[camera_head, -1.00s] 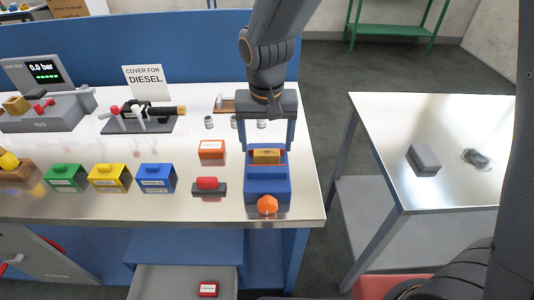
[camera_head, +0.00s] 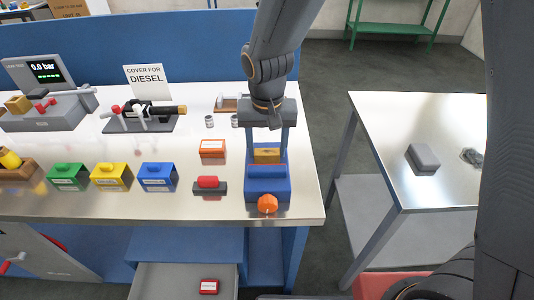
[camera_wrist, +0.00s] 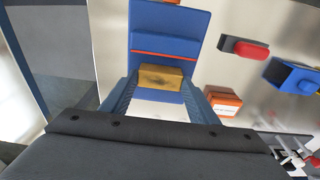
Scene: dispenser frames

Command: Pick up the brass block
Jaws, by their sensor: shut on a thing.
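The brass block (camera_head: 267,155) sits at the blue dispenser (camera_head: 267,190) with the orange knob, near the table's right end. My gripper (camera_head: 267,152) reaches down from above, with one blue finger on each side of the block, and is shut on it. In the wrist view, the block (camera_wrist: 163,77) lies between the fingertips, just beside the dispenser's red-lined edge. I cannot tell whether the block still rests on something. The dispenser's far side is partly hidden by the gripper.
An orange box (camera_head: 212,149) and a red-topped black piece (camera_head: 208,185) stand left of the dispenser. Blue (camera_head: 157,177), yellow (camera_head: 110,177) and green (camera_head: 67,177) covers stand farther left. A side table (camera_head: 450,140) with a grey block (camera_head: 423,159) is to the right, across a gap.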

